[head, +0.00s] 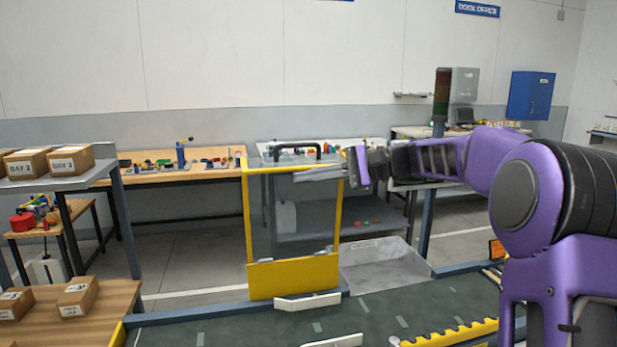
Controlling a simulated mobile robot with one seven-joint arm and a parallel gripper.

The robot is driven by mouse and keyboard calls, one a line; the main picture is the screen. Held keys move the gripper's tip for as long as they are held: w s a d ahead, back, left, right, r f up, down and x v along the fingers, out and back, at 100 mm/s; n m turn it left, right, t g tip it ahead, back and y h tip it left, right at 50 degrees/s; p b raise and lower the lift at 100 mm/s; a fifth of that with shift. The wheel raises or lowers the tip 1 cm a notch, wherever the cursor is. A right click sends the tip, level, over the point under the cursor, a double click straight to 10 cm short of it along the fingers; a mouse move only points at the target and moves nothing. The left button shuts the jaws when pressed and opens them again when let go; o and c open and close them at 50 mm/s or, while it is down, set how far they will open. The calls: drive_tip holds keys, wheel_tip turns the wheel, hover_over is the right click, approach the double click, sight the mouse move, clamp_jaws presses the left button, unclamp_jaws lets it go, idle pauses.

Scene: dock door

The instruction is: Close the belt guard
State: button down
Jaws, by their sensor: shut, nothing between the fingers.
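The belt guard (293,277) is a clear panel in a yellow frame. It stands upright, raised at the far edge of the dark green belt (240,328). A black bar handle (290,147) runs along its top edge. My gripper (299,176) reaches in from the right, its fingers pointing left and pressed together with nothing between them. The fingers overlap the upper right corner of the guard in the picture, a little below the handle. I cannot tell whether they touch the frame.
Boxes sit on a grey shelf (70,174) and a wooden table (110,294) at left. A grey bin (390,270) is behind the belt. A yellow toothed strip (450,334) lies along the near belt. A signal tower (441,95) stands behind my arm. Workbenches line the back wall.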

drive_tip(key=c, duration=1.6)
unclamp_jaws()
drive_tip(key=c, duration=0.9)
unclamp_jaws()
drive_tip(key=p+v, duration=0.1)
drive_tip(key=v, duration=1.6)
drive_tip(key=shift+d+p, duration=0.25)
drive_tip(key=shift+p, duration=0.1)
